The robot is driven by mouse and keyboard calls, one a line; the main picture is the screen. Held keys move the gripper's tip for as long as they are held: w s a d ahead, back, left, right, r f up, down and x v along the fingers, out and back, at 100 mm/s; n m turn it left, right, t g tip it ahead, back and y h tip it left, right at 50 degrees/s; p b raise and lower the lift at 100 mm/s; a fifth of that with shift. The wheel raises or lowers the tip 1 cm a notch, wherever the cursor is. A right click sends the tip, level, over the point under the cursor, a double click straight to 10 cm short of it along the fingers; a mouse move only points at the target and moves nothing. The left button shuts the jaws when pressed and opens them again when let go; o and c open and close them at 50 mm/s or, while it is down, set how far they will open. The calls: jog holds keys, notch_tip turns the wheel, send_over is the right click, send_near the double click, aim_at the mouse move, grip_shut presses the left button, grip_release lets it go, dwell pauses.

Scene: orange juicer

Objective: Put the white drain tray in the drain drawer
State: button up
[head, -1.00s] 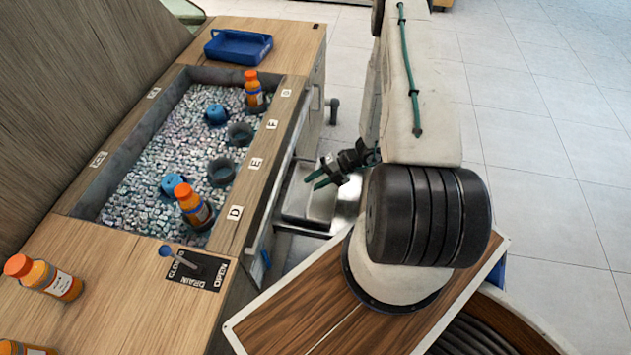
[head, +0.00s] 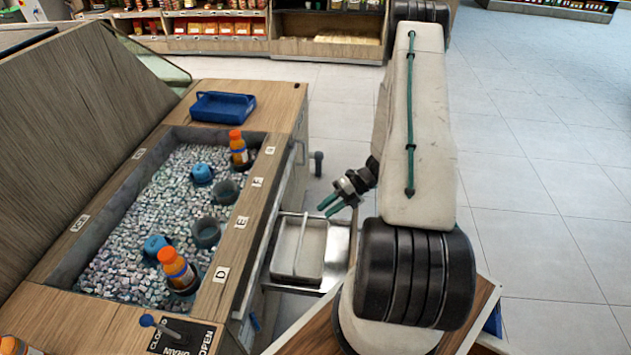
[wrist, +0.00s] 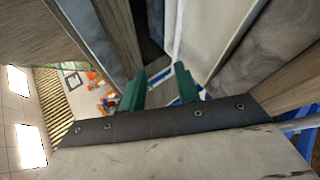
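The white drain tray (head: 312,248) is a shallow pale tray with a raised bar across it. In the head view it sits inside the pulled-out metal drain drawer (head: 338,255), at the right side of the counter. My gripper (head: 329,207) is above and beyond the tray in the picture, with its green fingers apart and nothing visible between them. It looks clear of the tray. In the wrist view the two green fingertips (wrist: 160,88) are also spread apart, with pale and metal surfaces beyond them.
A drain lever (head: 165,327) stands at the near end. Open tiled floor (head: 530,190) lies to the right.

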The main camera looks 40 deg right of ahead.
jog(key=w+a+r+n+g+h, duration=0.15)
jog(key=a+r+n, duration=0.25)
jog(key=r+n, duration=0.4)
jog(key=a+r+n+g+h, duration=0.15)
jog(key=a+r+n, duration=0.35)
jog(key=r, duration=0.6)
jog(key=w+a+r+n+g+h, duration=0.15)
jog(key=a+r+n, duration=0.25)
jog(key=r+n, duration=0.4)
jog(key=s+a+r+n+h, duration=0.3)
jog(key=s+a+r+n, duration=0.2)
jog(key=s+r+n, duration=0.3)
jog(key=s+a+r+n+t+h, duration=0.1)
jog(key=s+a+r+n+h, duration=0.2)
jog(key=s+r+n, duration=0.6)
jog(key=s+a+n, duration=0.2)
jog(key=n, duration=0.1)
jog(key=shift+s+a, duration=0.2)
jog(key=shift+s, duration=0.1)
